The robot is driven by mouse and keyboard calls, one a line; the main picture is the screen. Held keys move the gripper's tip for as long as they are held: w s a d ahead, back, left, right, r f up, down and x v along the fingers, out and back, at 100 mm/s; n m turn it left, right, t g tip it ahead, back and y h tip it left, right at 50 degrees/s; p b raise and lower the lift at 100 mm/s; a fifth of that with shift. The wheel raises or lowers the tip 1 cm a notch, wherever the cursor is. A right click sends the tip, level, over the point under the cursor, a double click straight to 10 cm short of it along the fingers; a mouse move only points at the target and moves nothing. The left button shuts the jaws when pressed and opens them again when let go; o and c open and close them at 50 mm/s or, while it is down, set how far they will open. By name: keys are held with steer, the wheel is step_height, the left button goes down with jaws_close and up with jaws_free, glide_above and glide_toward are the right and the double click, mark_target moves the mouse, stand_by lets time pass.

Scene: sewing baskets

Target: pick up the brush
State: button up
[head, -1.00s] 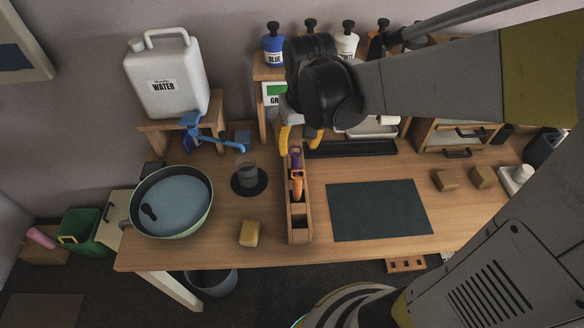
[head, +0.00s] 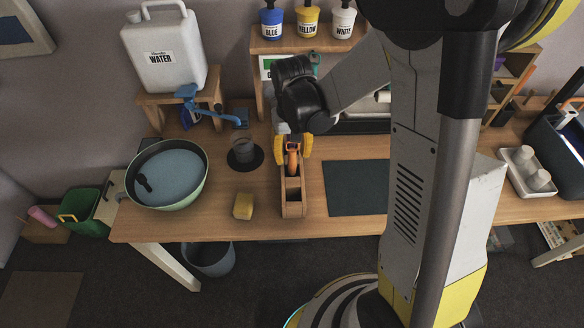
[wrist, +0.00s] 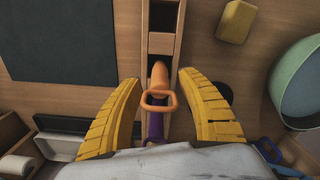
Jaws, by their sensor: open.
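The brush appears to be the orange tool with a purple part (head: 292,160), in a narrow wooden holder (head: 293,209) on the desk. In the wrist view its orange handle and square loop (wrist: 160,76) lie between my fingers, with purple nearer the wrist. My gripper (head: 293,150) is open, its yellow fingers on either side of the tool; it also shows in the wrist view (wrist: 160,84). A gap shows between each finger and the orange handle. The tool's lower end is hidden in the holder and behind my gripper.
A yellow sponge (head: 243,206), a dark cup (head: 243,148) and a pan of water (head: 202,192) are left of the holder. A dark mat (head: 352,188) lies right of it. A shelf with paint bottles (head: 308,20) stands behind my wrist.

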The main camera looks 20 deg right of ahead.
mark_target(292, 162)
step_height(292, 162, down, 4)
steer(key=shift+r+b, duration=0.2)
steer(key=shift+b, duration=0.45)
steer(key=shift+r, duration=0.1)
jaws_close()
